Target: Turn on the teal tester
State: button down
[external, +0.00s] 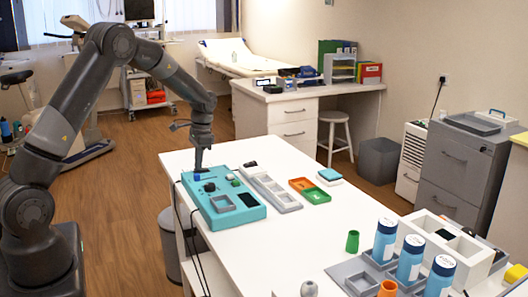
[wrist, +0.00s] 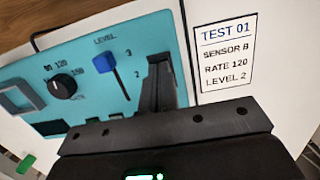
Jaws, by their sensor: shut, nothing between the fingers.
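The teal tester (external: 236,214) lies flat on the left end of the white table. In the wrist view, the tester panel (wrist: 140,42) shows a blue slider knob (wrist: 105,62) at the upper end of the visible LEVEL slot, near the 3 mark. A black dial (wrist: 64,86) sits left of it, by marks 120 and 150. A card (wrist: 226,55) reads TEST 01, SENSOR B, RATE 120, LEVEL 2. My gripper (external: 200,170) is shut and empty, over the tester's far-left part; its fingers (wrist: 163,92) are right of the slider slot. Contact is unclear. The gripper hides the panel's lower part.
A grey compartment tray (external: 270,190) lies right of the tester, then orange and green trays (external: 314,196) and a teal-topped block (external: 330,175). Blue bottles (external: 411,258) stand at the near right. The table's middle (external: 300,240) is clear. Cables hang off the left edge.

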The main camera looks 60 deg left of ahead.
jog(key=shift+s+f+t, duration=0.3)
jog(key=shift+t, duration=0.1)
jog(key=shift+w, duration=0.1)
jog(key=shift+w+f, duration=0.1)
jog(key=shift+w+d, duration=0.15)
jog(key=shift+w, duration=0.65)
notch_tip(320, 180, up, 14)
jog(key=shift+w+r, duration=0.25)
jog(key=shift+w, duration=0.15)
dwell(0.3)
